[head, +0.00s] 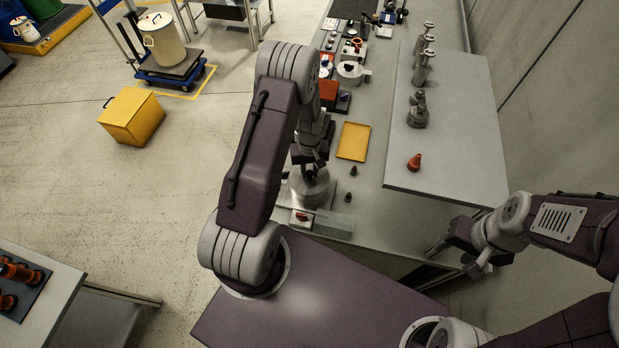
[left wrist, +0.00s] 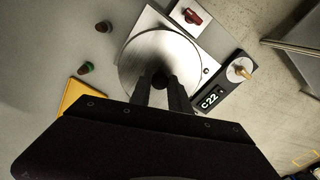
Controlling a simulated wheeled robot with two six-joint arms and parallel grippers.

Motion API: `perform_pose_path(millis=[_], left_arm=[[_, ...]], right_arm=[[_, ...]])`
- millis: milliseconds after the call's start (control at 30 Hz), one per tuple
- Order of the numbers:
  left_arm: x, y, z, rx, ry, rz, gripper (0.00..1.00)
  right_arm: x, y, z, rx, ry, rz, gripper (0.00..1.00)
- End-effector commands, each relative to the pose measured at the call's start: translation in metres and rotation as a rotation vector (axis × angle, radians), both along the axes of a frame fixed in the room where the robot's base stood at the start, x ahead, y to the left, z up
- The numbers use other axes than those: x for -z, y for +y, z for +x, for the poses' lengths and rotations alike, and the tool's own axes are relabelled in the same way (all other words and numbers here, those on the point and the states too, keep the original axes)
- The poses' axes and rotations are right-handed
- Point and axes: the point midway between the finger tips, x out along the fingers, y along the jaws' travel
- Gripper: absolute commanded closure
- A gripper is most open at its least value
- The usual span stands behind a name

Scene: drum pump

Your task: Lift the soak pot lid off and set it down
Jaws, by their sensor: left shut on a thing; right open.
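The soak pot lid (left wrist: 150,52) is a round brushed-metal disc with a dark knob at its centre. It also shows in the head view as a metal top (head: 311,190) on the bench, below my left gripper (head: 309,170). In the left wrist view my left gripper (left wrist: 162,88) is shut on the lid's knob. The pot under the lid is mostly hidden, and I cannot tell whether there is a gap between them. My right gripper (head: 456,256) is open and empty, beside the bench's right front edge.
A control box (left wrist: 225,82) reading C22 and a red switch (left wrist: 193,15) sit close to the lid. Small capped bottles (head: 353,171) and a yellow tray (head: 354,141) are nearby. A raised grey shelf (head: 455,150) holds a red bottle (head: 414,162) and metal fittings.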

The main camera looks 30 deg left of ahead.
Motion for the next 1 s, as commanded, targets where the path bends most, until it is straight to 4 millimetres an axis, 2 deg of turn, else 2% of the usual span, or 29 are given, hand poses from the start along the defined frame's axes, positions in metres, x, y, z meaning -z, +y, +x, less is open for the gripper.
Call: perform_pose_path(millis=[267, 367, 500, 800, 1000], left_arm=[[-0.006, 0.000, 0.001, 0.000, -0.002, 0.000, 1.00], [-0.016, 0.000, 0.001, 0.000, -0.004, 0.001, 1.00], [-0.041, -0.002, 0.001, 0.001, -0.007, 0.002, 1.00], [-0.082, -0.060, -0.042, 0.006, -0.006, 0.000, 1.00], [-0.103, -0.088, -0.061, 0.004, -0.003, 0.000, 1.00]], right_arm=[[0.004, 0.000, 0.000, 0.000, 0.000, 0.000, 0.53], [0.010, 0.000, 0.000, 0.000, 0.000, 0.000, 0.53], [0.022, 0.000, 0.000, 0.000, 0.000, 0.000, 0.53], [0.044, 0.000, 0.000, 0.000, 0.000, 0.000, 0.53], [0.050, 0.000, 0.000, 0.000, 0.000, 0.000, 0.53]])
